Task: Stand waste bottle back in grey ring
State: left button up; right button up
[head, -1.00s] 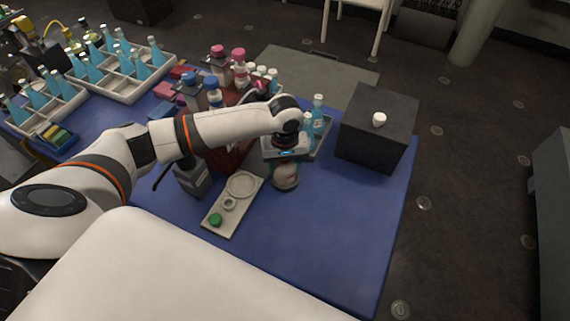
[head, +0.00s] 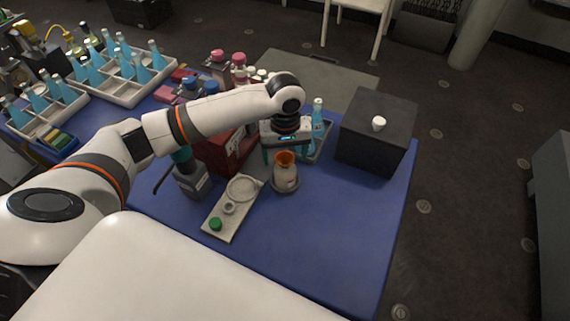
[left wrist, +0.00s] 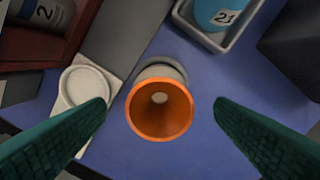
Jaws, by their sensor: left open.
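The waste bottle (head: 285,178) is pale with an orange funnel mouth (head: 285,158). My left gripper (head: 286,153) is open, just above and behind the bottle. In the left wrist view its teal fingers (left wrist: 160,112) stand apart on either side of the funnel, not touching it. My right gripper is not in view.
A pale tray (head: 222,222) with a round dish and green cap lies left of the bottle. A dark box (head: 377,132) stands right, a blue bottle (head: 317,118) in a tray behind, a red rack (head: 222,152) at left. The table's front right is clear.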

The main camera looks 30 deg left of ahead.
aim_at(285, 164)
pick_arm(q)
notch_tip(285, 164, up, 6)
jog(key=shift+f, duration=0.25)
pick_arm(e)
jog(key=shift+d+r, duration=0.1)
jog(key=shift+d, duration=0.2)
